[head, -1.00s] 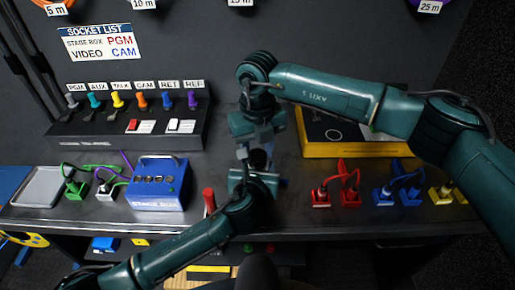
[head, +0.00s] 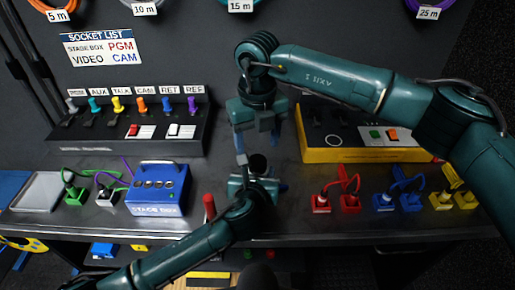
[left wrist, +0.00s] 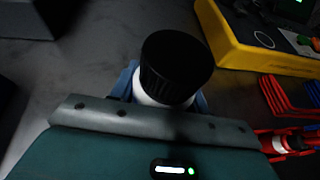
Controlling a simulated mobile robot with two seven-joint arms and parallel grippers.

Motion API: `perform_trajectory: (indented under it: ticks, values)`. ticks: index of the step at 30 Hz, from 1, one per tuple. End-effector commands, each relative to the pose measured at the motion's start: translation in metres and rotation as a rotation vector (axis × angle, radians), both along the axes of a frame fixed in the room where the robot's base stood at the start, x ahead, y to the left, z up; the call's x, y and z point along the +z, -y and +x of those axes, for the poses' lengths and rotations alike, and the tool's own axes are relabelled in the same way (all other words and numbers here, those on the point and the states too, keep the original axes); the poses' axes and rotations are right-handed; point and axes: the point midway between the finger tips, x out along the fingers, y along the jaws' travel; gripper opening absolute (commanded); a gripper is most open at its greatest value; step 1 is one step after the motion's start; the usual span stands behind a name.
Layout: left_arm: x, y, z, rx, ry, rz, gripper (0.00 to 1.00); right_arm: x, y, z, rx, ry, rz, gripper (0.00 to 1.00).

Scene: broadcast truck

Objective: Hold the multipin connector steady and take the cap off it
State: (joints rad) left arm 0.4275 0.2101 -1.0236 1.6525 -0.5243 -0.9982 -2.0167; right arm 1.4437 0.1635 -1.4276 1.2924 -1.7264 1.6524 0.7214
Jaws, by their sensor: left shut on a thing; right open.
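The multipin connector (left wrist: 152,98) shows in the left wrist view as a white body standing up between blue finger pads. Its black ribbed cap (left wrist: 176,58) sits on top of it, and the cap also shows in the head view (head: 258,163). My left gripper (head: 254,183) is shut on the connector, above the front of the bench. Its lower part is hidden by the gripper. My right gripper (head: 257,146) is open and points down from above, its fingers just over and behind the cap. I cannot tell whether a finger touches the cap.
A blue stage box (head: 158,190) stands to the left, with green and white plugs beside it. A yellow-edged panel (head: 350,155) lies behind right. Red (head: 321,204), blue (head: 384,203) and yellow plugs stand along the right. A switch panel (head: 130,138) is at back left.

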Motion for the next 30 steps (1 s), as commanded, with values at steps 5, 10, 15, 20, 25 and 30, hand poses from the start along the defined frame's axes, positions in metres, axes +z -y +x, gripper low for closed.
perform_trajectory:
  ticks: [5,10,15,20,25,30]
  values:
    - [0.0,0.0,0.0,0.0,0.0,0.0,0.0,0.0,0.0,0.0,0.0,-0.001,0.0,0.61]
    - [0.0,0.0,0.0,0.0,0.0,0.0,0.59,0.0,0.0,0.0,0.0,-0.001,0.0,0.61]
    - [0.0,0.0,0.0,0.0,0.0,0.0,0.72,0.0,0.0,0.0,0.0,-0.001,0.0,0.61]
    - [0.0,0.0,0.0,0.0,0.0,0.0,0.72,0.0,0.0,0.0,0.0,-0.001,0.0,0.61]
    - [0.003,-0.001,-0.007,0.0,0.0,0.001,0.72,0.002,0.0,0.0,0.0,-0.001,0.0,0.61]
    - [0.015,-0.005,-0.034,-0.002,-0.001,-0.001,0.72,0.007,0.0,0.0,0.001,-0.001,0.0,0.61]
